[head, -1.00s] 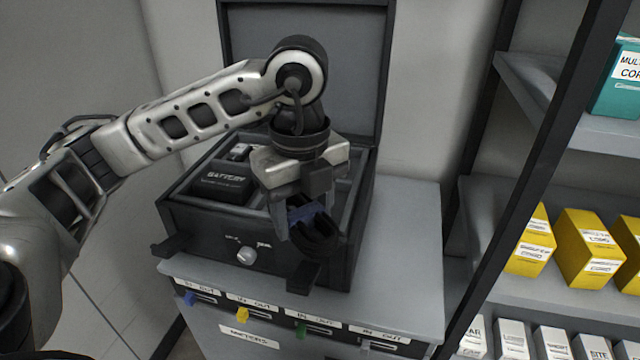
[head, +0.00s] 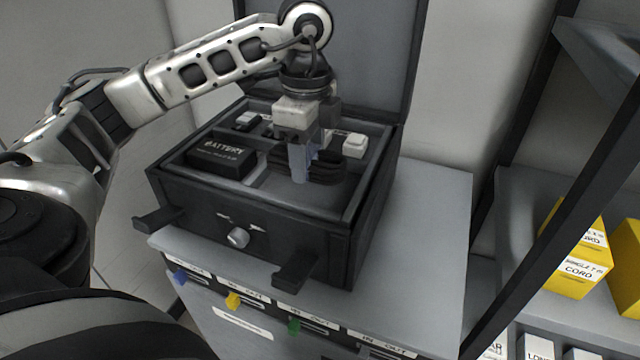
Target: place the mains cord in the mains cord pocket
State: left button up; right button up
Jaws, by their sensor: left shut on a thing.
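My left gripper (head: 303,165) points down inside the open black case (head: 290,222), and it is shut on a dark coiled cord, the mains cord (head: 328,168). The cord sits at the level of the compartments in the right front part of the case. The gripper hides part of it, and I cannot tell whether it touches the pocket floor. The bare grey floor of this front right pocket (head: 318,196) shows in front of the cord. My right gripper is not in view.
A black battery (head: 221,157) lies in the case's left compartment. A white item (head: 354,145) lies at the back right, and a small dark and white item (head: 246,121) at the back left. The raised lid (head: 370,60) stands behind. Shelves with yellow boxes (head: 577,262) are at right.

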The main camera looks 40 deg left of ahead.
aim_at(307, 146)
pick_arm(q)
jog(key=shift+w+a+f+b, duration=0.25)
jog(key=shift+w+a+f, duration=0.05)
jog(key=shift+f, duration=0.25)
jog(key=shift+w+a+f+b, duration=0.25)
jog(key=shift+w+f, duration=0.05)
jog(key=shift+f, duration=0.2)
jog(key=shift+a+f+b, duration=0.15)
jog(key=shift+f+b, duration=0.2)
jog(key=f, duration=0.1)
jog(key=f+b, duration=0.2)
jog(key=shift+w+a, duration=0.1)
jog(key=shift+w, duration=0.15)
jog(key=shift+f+b, duration=0.15)
jog(key=shift+b, duration=0.3)
jog(key=shift+r, duration=0.2)
jog(key=shift+f, duration=0.2)
jog(key=o, duration=1.1)
jog(key=shift+c, duration=0.2)
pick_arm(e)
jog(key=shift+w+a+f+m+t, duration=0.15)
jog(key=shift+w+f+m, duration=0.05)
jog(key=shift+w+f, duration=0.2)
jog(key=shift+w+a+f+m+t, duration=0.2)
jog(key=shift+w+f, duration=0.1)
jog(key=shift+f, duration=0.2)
pick_arm(q)
jog(key=shift+r, duration=0.1)
